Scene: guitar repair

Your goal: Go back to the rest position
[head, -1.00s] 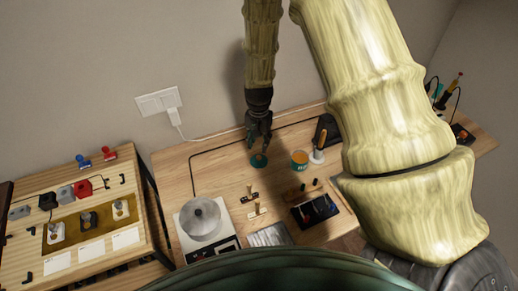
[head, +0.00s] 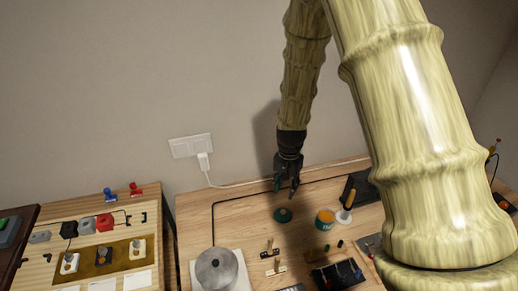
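My gripper (head: 287,193) hangs from my bamboo-textured arm over the back of the wooden workbench. It points down, above and apart from a small round dark green object (head: 283,215) on the bench. Its fingers look spread with a gap between them, and I see nothing held there. My thick upper arm links cover the right part of the view and hide some of the bench.
The wooden workbench (head: 235,230) holds an orange-and-teal can (head: 325,218), a soldering iron in a stand (head: 346,207), a round metal pot (head: 216,268) and a black tray (head: 338,273). A second wooden table (head: 60,227) stands left. A wall socket (head: 191,146) is behind.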

